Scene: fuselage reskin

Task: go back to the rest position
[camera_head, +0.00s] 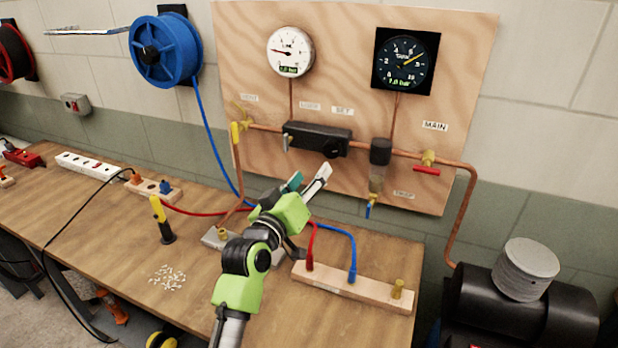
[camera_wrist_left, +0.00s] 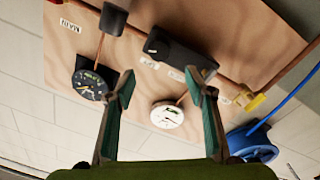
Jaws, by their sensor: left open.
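My left gripper (camera_head: 308,183) is raised over the workbench, in front of the lower part of the plywood panel (camera_head: 340,110). It is green and black, and its fingers are apart with nothing between them. In the left wrist view the two fingers (camera_wrist_left: 163,90) stand apart, with the panel and its gauges beyond them. The white gauge (camera_head: 290,52) and the black gauge (camera_head: 404,61) hang on the panel and also show in the wrist view. A black regulator block (camera_head: 317,138) sits on the copper pipe above the gripper. My right gripper does not show.
A wooden block (camera_head: 350,287) with red and blue hoses lies at the bench front right. A yellow-handled tool (camera_head: 161,220) stands at left, near scattered white bits (camera_head: 167,277). A power strip (camera_head: 90,166) lies farther left. A black compressor (camera_head: 520,305) stands right of the bench.

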